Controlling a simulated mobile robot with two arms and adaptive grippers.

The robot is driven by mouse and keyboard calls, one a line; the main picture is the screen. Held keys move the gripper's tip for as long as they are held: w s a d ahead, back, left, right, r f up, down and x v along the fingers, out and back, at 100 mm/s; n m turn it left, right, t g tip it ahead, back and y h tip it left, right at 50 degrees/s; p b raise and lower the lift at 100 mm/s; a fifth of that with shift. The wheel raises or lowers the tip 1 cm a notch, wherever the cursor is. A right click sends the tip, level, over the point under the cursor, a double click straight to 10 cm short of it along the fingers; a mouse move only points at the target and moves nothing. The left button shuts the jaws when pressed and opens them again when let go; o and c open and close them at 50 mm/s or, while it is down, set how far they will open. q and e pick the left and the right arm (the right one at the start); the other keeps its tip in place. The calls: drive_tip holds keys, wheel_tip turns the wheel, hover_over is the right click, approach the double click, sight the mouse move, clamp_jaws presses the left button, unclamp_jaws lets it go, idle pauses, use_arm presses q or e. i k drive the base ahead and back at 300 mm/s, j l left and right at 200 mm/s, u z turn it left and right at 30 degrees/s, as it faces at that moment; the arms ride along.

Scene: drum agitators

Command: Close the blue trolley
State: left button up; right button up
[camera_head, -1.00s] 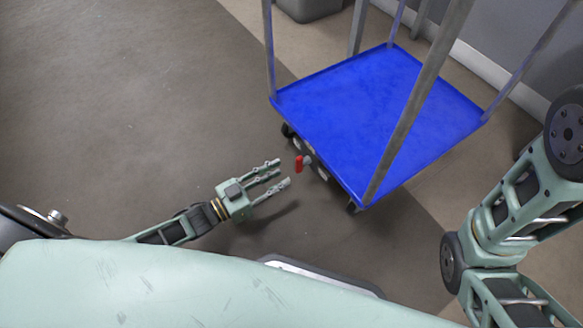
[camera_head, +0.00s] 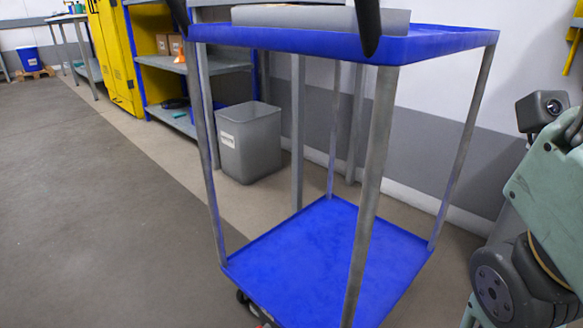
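The blue trolley stands in front of me, with a blue lower shelf (camera_head: 325,255) and a blue upper shelf (camera_head: 440,42) joined by grey posts. A grey flat object (camera_head: 290,17) lies on the upper shelf. Dark upright handle parts rise at its near side. The lower shelf is empty. A bit of red and a dark wheel show at the bottom edge under the lower shelf, mostly cut off. My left gripper is out of view. My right arm is at the right edge, and its gripper is out of view.
A grey bin (camera_head: 250,143) stands behind the trolley's left side. A shelf unit (camera_head: 190,68) and a yellow cabinet (camera_head: 112,60) are at the back left. A wall is close behind the trolley. The floor on the left is clear.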

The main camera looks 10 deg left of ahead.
sight(334, 262)
drive_tip(key=k+l, duration=0.1)
drive_tip(key=k, duration=0.4)
drive_tip(key=k+l, duration=0.1)
drive_tip(key=k, duration=0.4)
